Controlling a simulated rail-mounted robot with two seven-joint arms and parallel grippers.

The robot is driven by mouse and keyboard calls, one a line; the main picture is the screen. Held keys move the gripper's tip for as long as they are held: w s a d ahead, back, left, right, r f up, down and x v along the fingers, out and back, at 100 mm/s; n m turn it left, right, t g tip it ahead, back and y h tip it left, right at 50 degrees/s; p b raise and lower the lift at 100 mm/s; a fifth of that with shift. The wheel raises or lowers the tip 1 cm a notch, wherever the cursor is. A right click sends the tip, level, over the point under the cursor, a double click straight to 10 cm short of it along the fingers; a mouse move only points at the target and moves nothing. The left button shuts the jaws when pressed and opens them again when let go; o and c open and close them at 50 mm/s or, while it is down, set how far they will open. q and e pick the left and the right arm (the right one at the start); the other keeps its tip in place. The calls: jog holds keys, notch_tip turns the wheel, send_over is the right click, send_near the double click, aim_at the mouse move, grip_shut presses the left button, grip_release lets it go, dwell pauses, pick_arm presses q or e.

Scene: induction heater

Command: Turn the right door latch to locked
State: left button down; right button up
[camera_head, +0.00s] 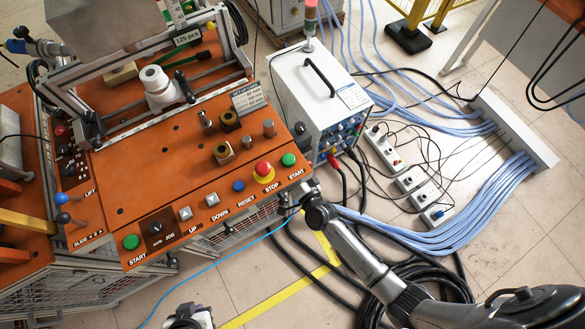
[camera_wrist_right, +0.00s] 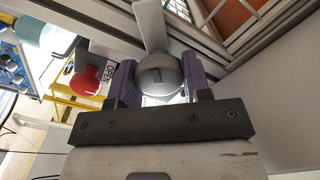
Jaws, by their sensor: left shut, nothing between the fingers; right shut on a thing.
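In the right wrist view, the door latch (camera_wrist_right: 152,28) is a grey metal piece with a rounded hub and a flat lever running to the top of the picture. My right gripper (camera_wrist_right: 160,79) is shut on the hub, with one dark purple finger on each side. In the head view, my right gripper (camera_head: 288,204) is at the right front corner of the orange-topped workstation, and the latch is hidden there. My left gripper (camera_head: 188,319) shows partly at the bottom edge, away from the workstation; it is shut and empty.
The orange panel (camera_head: 150,205) carries buttons and knobs. A white power unit (camera_head: 308,90) stands behind my right gripper. Black hoses and blue cables (camera_head: 470,215) lie on the floor.

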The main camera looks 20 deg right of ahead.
jog(key=m, duration=0.4)
jog(key=shift+f+m, duration=0.1)
jog(key=shift+m, duration=0.2)
jog(key=m+b, duration=0.1)
jog(key=m, duration=0.2)
jog(key=shift+m, duration=0.4)
jog(key=o, duration=0.9)
